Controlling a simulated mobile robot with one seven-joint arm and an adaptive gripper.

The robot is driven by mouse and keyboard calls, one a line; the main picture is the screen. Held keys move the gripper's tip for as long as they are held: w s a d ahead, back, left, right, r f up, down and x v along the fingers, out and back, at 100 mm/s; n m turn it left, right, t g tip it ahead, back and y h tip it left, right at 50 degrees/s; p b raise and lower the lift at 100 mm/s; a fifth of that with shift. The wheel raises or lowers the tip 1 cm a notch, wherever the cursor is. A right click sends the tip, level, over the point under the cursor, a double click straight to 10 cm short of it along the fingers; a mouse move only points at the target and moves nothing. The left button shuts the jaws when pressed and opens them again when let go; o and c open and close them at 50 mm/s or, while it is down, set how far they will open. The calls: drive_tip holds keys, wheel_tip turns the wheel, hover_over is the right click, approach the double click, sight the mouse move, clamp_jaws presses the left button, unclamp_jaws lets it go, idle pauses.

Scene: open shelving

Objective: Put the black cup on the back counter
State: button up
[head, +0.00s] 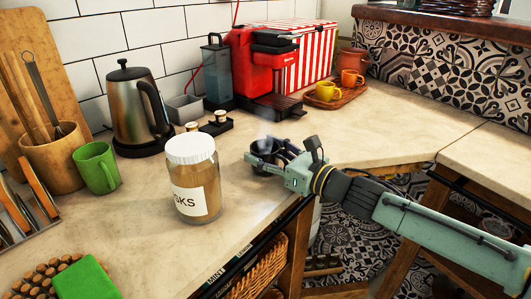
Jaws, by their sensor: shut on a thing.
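The black cup (264,146) is in the head view, near the middle, at the front part of the counter. My gripper (268,161) is shut on it, reaching in from the right. The gripper's fingers and body hide part of the cup. Faint steam or haze shows above the cup. I cannot tell whether the cup touches the counter or is held just above it. The beige counter (375,120) runs along the tiled wall and turns toward the right.
A labelled jar (196,190) stands left of my gripper. A kettle (133,105), green mug (97,167) and red coffee machine (262,65) stand farther back. A wooden tray (338,100) holds yellow and orange cups. The counter right of the coffee machine and before the tray is clear.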

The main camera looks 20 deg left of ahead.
drive_tip(key=shift+f, duration=0.3)
drive_tip(key=shift+s+f+b, duration=0.1)
drive_tip(key=shift+f+b, duration=0.2)
drive_tip(key=shift+b, duration=0.25)
drive_tip(key=o, duration=1.2)
drive_tip(key=shift+r+p, duration=0.45)
drive_tip(key=shift+p, duration=0.2)
drive_tip(key=b+v, duration=0.2)
drive_tip(key=v, duration=0.8)
drive_tip(key=shift+d+r, duration=0.2)
drive_tip(key=shift+d, duration=0.15)
drive_tip(key=shift+s+d+r, duration=0.1)
drive_tip(key=shift+s+d, duration=0.15)
drive_tip(key=shift+d, duration=0.35)
